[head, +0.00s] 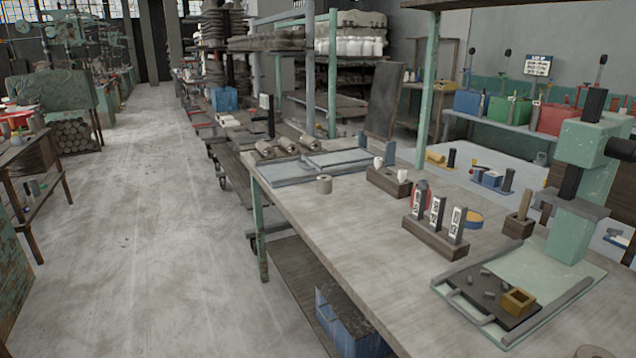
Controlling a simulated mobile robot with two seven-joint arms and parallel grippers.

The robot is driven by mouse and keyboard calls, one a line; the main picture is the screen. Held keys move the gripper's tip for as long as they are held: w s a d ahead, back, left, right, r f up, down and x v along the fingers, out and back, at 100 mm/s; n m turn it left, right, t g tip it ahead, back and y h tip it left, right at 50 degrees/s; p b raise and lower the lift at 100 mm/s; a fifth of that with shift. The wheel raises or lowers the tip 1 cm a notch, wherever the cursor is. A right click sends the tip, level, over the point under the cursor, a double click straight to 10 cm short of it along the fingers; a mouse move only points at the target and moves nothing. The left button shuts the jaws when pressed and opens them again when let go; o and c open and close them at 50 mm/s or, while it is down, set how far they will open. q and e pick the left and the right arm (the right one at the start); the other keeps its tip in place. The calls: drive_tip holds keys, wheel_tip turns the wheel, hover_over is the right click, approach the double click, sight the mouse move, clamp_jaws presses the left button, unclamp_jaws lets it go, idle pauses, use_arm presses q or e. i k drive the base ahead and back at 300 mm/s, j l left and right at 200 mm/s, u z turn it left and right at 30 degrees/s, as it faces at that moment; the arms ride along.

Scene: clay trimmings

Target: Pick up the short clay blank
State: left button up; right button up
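Neither of my grippers is in view.
A wooden block with white-labelled posts (436,236) and a smaller block with white pieces (388,182) stand right of the cylinder. A green press (585,165) with a dark tray of scraps (485,300) is at right. Open floor (150,220) lies left.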

sight(324, 182)
drive_tip(key=i+j, duration=2)
drive_tip(key=i+j+z, duration=0.2)
drive_tip(key=z, duration=0.15)
drive_tip(key=i+j+z, duration=0.15)
drive_tip(key=z, duration=0.15)
drive_tip(key=j, duration=0.1)
